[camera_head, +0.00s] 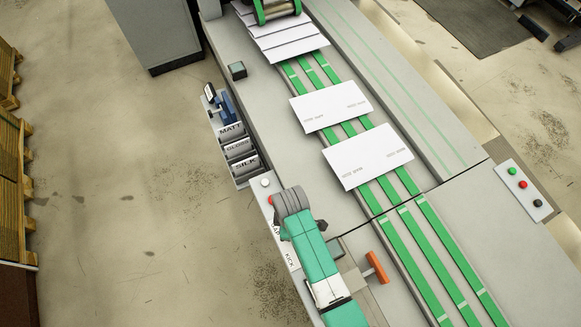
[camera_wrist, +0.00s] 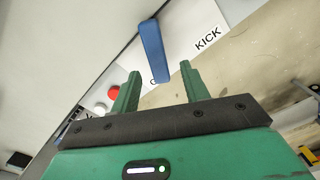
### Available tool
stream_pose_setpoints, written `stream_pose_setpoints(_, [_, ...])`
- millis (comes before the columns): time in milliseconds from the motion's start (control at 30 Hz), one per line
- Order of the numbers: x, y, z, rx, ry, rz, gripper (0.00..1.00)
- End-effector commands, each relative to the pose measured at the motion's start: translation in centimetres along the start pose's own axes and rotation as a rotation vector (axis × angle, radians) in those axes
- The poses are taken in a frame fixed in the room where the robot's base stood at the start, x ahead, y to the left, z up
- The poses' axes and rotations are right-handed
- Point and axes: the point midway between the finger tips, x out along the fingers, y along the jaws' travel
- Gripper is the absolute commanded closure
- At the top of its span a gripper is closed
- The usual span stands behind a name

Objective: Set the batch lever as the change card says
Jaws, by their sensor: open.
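A blue lever (camera_wrist: 150,42) shows in the wrist view beside a white label plate (camera_wrist: 200,25) reading KICK; other lettering is partly hidden. I take it for the batch lever. My gripper (camera_wrist: 160,68) is open, and the lever's near end appears between its fingertips; I cannot tell the depth or any contact. In the head view, my arm hides the blue lever, while the plate (camera_head: 283,243) shows GAP and KICK beside the arm. A small stand (camera_head: 210,94) at the machine's left edge may hold the change card; I cannot read it.
Bins labelled MATT, GLOSS and SILK (camera_head: 240,150) line the machine's left edge. A red button (camera_wrist: 113,92) and a white button (camera_wrist: 99,108) are near my left finger. An orange lever (camera_head: 376,267) stands right of my arm. Sheets (camera_head: 368,157) lie on green belts.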

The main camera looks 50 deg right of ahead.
Motion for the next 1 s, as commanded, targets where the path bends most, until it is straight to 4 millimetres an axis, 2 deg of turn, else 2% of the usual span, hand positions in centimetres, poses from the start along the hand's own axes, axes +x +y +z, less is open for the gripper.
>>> stream_pose_setpoints(100, [2.0,0.1,0.0,0.001,0.0,0.0,0.55])
stream_pose_setpoints(200, [3.0,0.1,0.0,0.001,0.001,0.002,0.55])
stream_pose_setpoints(500, [3.5,0.1,-0.1,0.001,0.002,0.003,0.55])
stream_pose_setpoints(533, [3.5,0.1,-0.1,0.001,0.001,0.003,0.56])
stream_pose_setpoints(700, [3.5,0.1,-0.1,0.001,0.001,0.003,0.9])
stream_pose_setpoints(767, [3.5,0.1,-0.1,0.001,0.001,0.003,1.0])
stream_pose_setpoints(1000, [3.5,0.3,0.2,0.0,0.001,0.003,1.0])
